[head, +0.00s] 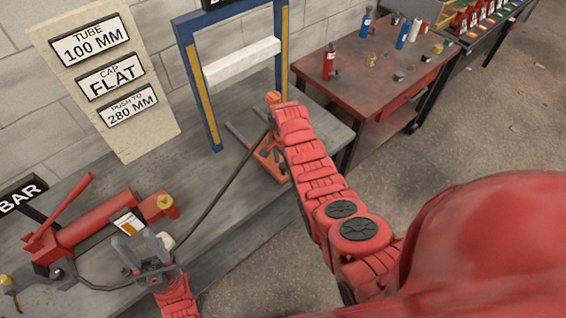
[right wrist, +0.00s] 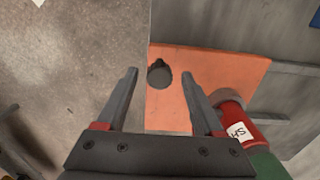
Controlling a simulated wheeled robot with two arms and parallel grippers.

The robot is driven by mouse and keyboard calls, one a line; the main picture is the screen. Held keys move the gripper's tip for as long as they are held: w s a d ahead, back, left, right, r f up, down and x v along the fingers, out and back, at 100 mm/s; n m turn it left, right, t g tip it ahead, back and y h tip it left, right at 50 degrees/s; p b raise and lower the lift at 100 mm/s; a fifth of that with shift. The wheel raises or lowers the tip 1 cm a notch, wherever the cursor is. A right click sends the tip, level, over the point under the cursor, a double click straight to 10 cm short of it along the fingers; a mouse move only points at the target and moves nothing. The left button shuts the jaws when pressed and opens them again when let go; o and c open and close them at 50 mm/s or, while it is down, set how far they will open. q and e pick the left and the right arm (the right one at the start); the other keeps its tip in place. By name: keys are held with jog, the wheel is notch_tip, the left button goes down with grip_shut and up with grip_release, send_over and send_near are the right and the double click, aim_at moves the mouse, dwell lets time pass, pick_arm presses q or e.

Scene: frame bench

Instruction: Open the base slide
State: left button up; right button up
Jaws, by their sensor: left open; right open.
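An orange base plate (head: 262,157) lies on the grey bench at the foot of the blue and yellow frame (head: 210,95); my right arm covers part of it. The right wrist view shows the orange plate (right wrist: 215,72) from above, with a round dark knob (right wrist: 159,75) near its left edge. My right gripper (right wrist: 159,71) is open, its two fingers on either side of the knob in the picture. I cannot tell whether they touch it or how far above it they are. My left gripper (head: 140,246) is open and empty, in front of the red pump.
A red hand pump (head: 95,222) with a black hose (head: 222,192) stands at left. A red cylinder (right wrist: 230,106) with a label lies beside the right finger. A red side table (head: 380,70) with bottles stands behind; a sign board (head: 105,80) leans on the wall.

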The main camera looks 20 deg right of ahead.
jog(key=shift+r, duration=0.1)
jog(key=shift+w+r+b, duration=0.1)
jog(key=shift+r+b, duration=0.25)
jog(key=shift+r, duration=0.35)
notch_tip(320, 180, up, 6)
jog(key=shift+r+b, duration=0.2)
jog(key=shift+b, duration=0.3)
notch_tip(320, 180, up, 9)
jog(key=p, duration=0.7)
jog(key=shift+r+p, duration=0.2)
jog(key=shift+p, duration=0.15)
